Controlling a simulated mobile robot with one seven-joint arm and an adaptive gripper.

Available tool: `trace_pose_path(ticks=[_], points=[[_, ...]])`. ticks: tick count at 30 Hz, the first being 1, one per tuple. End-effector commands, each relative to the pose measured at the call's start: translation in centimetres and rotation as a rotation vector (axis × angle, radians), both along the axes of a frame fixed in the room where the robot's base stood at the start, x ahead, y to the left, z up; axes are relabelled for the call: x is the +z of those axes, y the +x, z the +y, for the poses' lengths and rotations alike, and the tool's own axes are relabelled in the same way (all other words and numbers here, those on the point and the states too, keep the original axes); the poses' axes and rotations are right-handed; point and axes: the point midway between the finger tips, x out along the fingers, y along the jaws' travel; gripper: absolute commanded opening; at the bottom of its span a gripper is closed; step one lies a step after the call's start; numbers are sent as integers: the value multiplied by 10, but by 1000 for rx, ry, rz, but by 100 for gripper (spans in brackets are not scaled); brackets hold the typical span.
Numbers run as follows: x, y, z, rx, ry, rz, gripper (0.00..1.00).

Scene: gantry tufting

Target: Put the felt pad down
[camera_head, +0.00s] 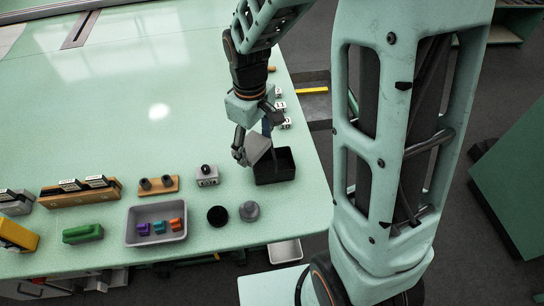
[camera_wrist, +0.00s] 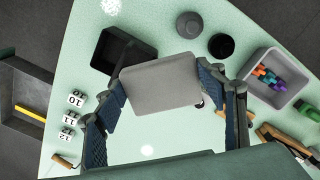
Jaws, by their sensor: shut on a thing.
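The felt pad (camera_head: 259,147) is a grey, rounded square, and it also shows large in the wrist view (camera_wrist: 160,82). My gripper (camera_head: 254,142) is shut on it, with one blue-lined finger at each side edge in the wrist view. The pad is tilted in the head view and is held beside the black open box (camera_head: 275,180), near its back left rim. In the wrist view the pad covers part of that box (camera_wrist: 106,57). The pad's underside is hidden, and I cannot tell its exact height above the table.
Number blocks (camera_head: 280,106) stand behind the box near the right table edge. A grey button box (camera_head: 207,175), a black disc (camera_head: 217,215), a grey round weight (camera_head: 249,211) and a grey tray (camera_head: 130,236) with coloured pieces lie left and in front. The table's middle (camera_head: 110,110) is clear.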

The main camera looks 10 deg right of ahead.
Motion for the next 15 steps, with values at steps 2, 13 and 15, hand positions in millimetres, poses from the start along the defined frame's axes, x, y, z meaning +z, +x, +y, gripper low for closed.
trace_pose_path(ticks=[2,13,15], points=[[-2,2,-5,4,0,0,42],[-42,36,-83,-1,0,0,42],[-59,40,-92,3,0,1,42]])
